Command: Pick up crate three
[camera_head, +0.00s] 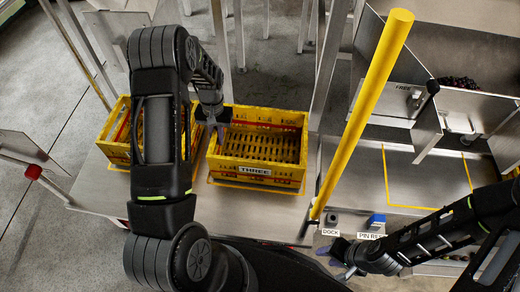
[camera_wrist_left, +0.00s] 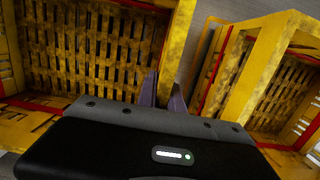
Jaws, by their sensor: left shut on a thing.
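Crate three (camera_head: 285,182), a yellow slatted crate with a white THREE label, stands empty on the metal table. My left gripper (camera_head: 214,131) is at the crate's left wall, with its fingers pointing down. In the left wrist view the two fingers (camera_wrist_left: 164,92) straddle the rim of crate three (camera_wrist_left: 180,40), shut on that wall. The crate looks level and seems to rest on the table. My right gripper (camera_head: 343,262) is low at the right, near the DOCK label and apart from the crate; its finger gap is unclear.
A second yellow crate (camera_head: 115,150) stands close on the left, partly behind my left arm. A yellow post (camera_head: 362,115) rises right of crate three. Further right is a metal bench (camera_head: 430,175) with dividers and a FREE label. Table legs stand behind.

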